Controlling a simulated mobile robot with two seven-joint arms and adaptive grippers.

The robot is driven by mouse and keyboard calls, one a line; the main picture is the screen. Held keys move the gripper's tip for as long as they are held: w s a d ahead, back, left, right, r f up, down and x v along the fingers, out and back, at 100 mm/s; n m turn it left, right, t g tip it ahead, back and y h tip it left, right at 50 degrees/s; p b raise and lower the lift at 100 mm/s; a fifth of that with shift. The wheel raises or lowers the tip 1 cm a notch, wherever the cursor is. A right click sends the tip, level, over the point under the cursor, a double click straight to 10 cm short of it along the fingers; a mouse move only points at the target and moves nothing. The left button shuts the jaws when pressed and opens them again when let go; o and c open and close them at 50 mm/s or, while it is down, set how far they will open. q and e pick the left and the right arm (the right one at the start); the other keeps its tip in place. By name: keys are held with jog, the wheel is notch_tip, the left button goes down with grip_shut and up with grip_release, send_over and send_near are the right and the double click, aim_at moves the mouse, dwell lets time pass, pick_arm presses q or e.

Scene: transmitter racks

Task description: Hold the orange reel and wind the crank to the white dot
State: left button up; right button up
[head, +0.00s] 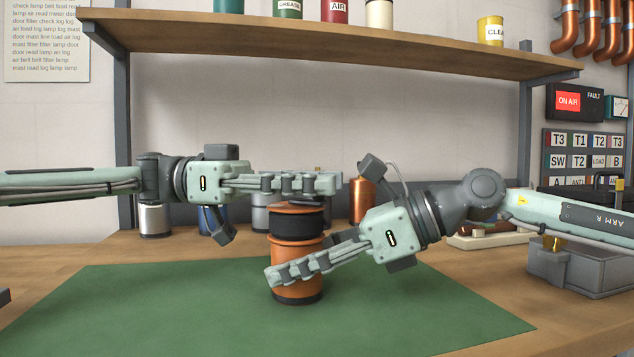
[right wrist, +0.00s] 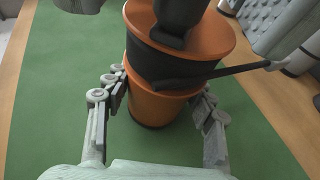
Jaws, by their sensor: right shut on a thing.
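The orange reel (head: 306,287), with a black band below its top flange, stands upright on the green mat. My right gripper (head: 274,275) is shut on its lower body, with a finger on each side in the right wrist view. A dark crank arm (right wrist: 225,72) reaches out sideways from the reel in that view. My left gripper (head: 334,183) is level, just above the reel's top flange in the head view. Its finger gap is hidden, so I cannot tell whether it holds the crank's end. The white dot is not visible.
The green mat (head: 150,310) is clear around the reel. Several cans stand behind, including an orange one (head: 363,203). A wooden shelf (head: 330,42) with tins spans above the arms.

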pick_arm(q)
jog(key=shift+d, duration=0.1)
jog(key=shift+c, duration=0.5)
grip_shut()
jog(key=shift+g, duration=0.3)
jog(key=shift+m+g, duration=0.3)
jog(key=shift+m, duration=0.1)
jog(key=m+g+y, duration=0.1)
jog(key=g, duration=0.1)
jog(key=m+g+y, duration=0.1)
jog(key=s+m+g+y, duration=0.1)
jog(key=m+g, duration=0.1)
jog(key=shift+a+g+y, duration=0.3)
jog(key=shift+a+y, duration=0.05)
jog(key=shift+y, duration=0.05)
jog(key=shift+s+a+m+g+y, duration=0.1)
jog(key=shift+a+m+g+y, duration=0.1)
jog(key=shift+m+g+y, duration=0.5)
jog(key=shift+a+m+g+y, duration=0.15)
jog(key=shift+m+g+y, duration=0.45)
jog(key=shift+y, duration=0.1)
jog(key=shift+a, duration=0.1)
jog(key=shift+o, duration=0.5)
grip_release()
